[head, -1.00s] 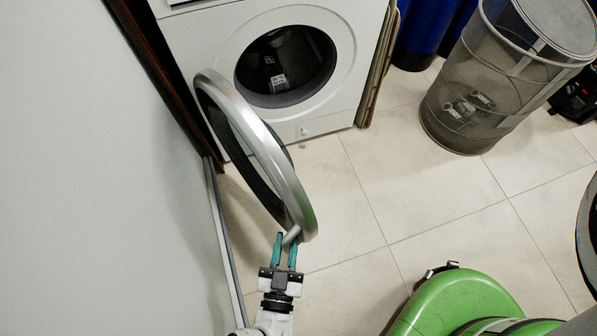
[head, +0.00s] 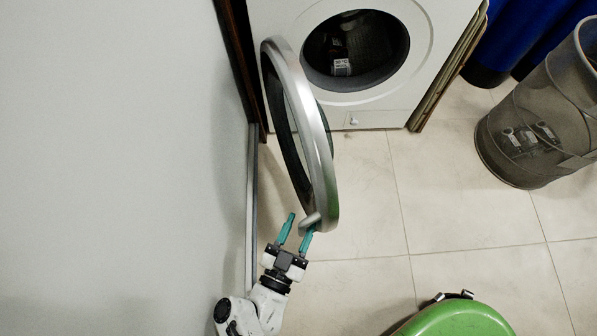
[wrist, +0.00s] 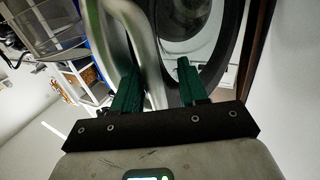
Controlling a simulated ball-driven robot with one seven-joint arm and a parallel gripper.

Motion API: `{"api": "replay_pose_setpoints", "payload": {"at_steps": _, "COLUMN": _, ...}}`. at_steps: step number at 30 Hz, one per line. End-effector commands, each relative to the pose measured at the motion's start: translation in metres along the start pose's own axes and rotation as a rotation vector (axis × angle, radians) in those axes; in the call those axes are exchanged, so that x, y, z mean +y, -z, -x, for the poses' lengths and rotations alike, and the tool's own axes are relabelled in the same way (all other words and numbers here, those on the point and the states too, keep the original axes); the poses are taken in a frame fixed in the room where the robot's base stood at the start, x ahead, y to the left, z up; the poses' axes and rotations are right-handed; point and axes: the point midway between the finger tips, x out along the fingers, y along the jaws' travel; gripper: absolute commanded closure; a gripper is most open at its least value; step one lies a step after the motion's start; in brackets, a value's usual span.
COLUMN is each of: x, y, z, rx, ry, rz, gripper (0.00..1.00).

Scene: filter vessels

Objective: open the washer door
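The white washer (head: 426,70) stands at the top of the head view, with its dark round drum opening (head: 357,52) uncovered. Its silver ring door (head: 312,125) is swung far out to the left, standing out from the front near the wall. My gripper (head: 298,228) is at the door's near end, beside the small handle (head: 309,222). Its two green fingers are spread apart, with the right one by the handle. In the wrist view, the fingers (wrist: 158,82) are apart, with the silver rim passing close by the left one. Contact cannot be told.
A pale wall (head: 120,150) lies close to the left of the door and my arm. A grey mesh bin (head: 535,130) stands at the right, with blue containers (head: 515,40) behind it. The tiled floor (head: 430,220) between is clear.

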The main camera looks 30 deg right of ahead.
Motion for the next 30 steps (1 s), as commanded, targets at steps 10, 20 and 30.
{"api": "replay_pose_setpoints", "payload": {"at_steps": 10, "x": 0.000, "y": 0.020, "z": 0.000, "rx": 0.000, "ry": -0.002, "rz": -0.002, "gripper": 0.57}}
{"api": "replay_pose_setpoints", "payload": {"at_steps": 20, "x": 0.033, "y": 0.080, "z": 0.016, "rx": 0.002, "ry": 0.000, "rz": 0.000, "gripper": 0.57}}
{"api": "replay_pose_setpoints", "payload": {"at_steps": 30, "x": 0.090, "y": 0.116, "z": 0.042, "rx": 0.000, "ry": 0.002, "rz": 0.002, "gripper": 0.57}}
